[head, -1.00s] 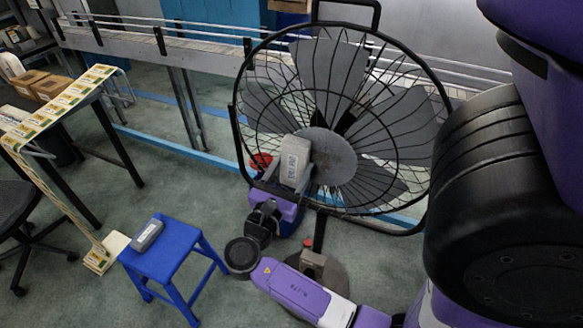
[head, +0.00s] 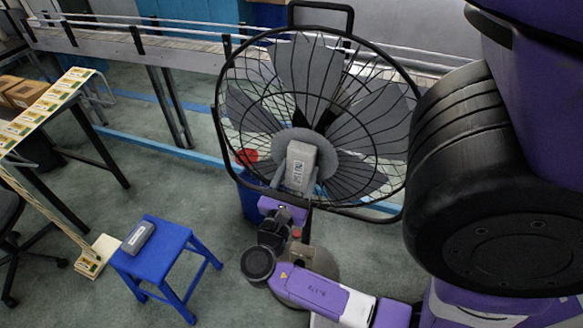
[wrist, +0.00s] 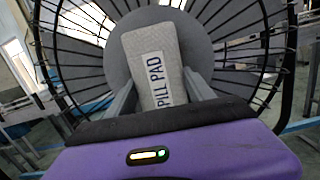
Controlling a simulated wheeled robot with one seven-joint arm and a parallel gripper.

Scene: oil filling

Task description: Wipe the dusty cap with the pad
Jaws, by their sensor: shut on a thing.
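My gripper (head: 294,184) is shut on a pale grey pad (head: 298,165) with a dark-lettered label. In the wrist view the pad (wrist: 151,62) stands upright between the fingers, its label partly readable as "PILL PAD". Behind it is the round grey cap (head: 327,163) at the hub of a large black caged fan. The pad covers much of the cap's middle. The cap also shows around the pad in the wrist view (wrist: 193,45). Whether the pad touches the cap or the cage wires I cannot tell. Dust is hard to make out.
The fan's round wire cage (head: 404,120) stands close ahead of my arm. A blue stool (head: 165,262) with a grey block (head: 139,236) on it stands at left. A blue bucket (head: 254,200) is behind the fan. A conveyor (head: 100,40) runs along the back.

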